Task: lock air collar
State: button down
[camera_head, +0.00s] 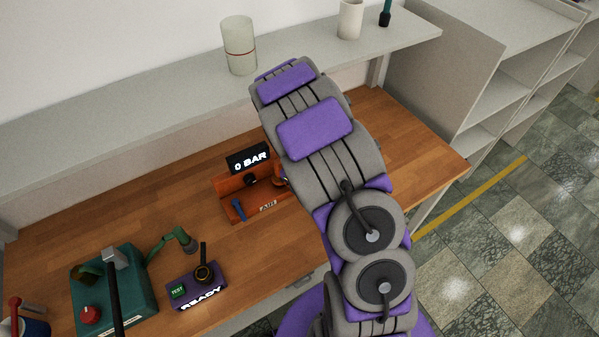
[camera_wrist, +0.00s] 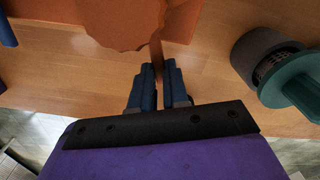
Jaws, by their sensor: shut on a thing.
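The orange air unit (camera_head: 232,187), labelled AIR, sits on the wooden bench left of my arm. A black display reading 0 BAR (camera_head: 249,160) stands at its back, and a blue lever (camera_head: 239,209) is at its front left. In the wrist view an orange collar (camera_wrist: 120,22) with a scalloped edge shows at the top. A narrow brown-orange tab (camera_wrist: 156,48) extends from it. My gripper (camera_wrist: 159,76) is shut on this tab, with its blue fingers either side. In the head view my arm hides the gripper and most of the collar.
In the wrist view a dark grey cylinder with a teal part (camera_wrist: 290,82) lies to the right. A purple READY box (camera_head: 196,288) and a teal machine (camera_head: 138,285) stand at front left. A shelf (camera_head: 180,97) with a glass jar (camera_head: 239,47) runs behind.

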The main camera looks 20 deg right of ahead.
jog(key=a+m+p, duration=0.1)
jog(key=p, duration=0.1)
jog(key=a+m+p, duration=0.1)
jog(key=m+p, duration=0.1)
jog(key=shift+s+r, duration=0.15)
jog(key=shift+s, duration=0.2)
jog(key=shift+a+m+p, duration=0.3)
jog(key=shift+m+p, duration=0.4)
jog(key=shift+p, duration=0.15)
jog(key=shift+f, duration=0.2)
jog(key=c, duration=1.1)
grip_release()
notch_tip(320, 180, up, 17)
jog(key=shift+r+p, duration=0.15)
jog(key=shift+p, duration=0.3)
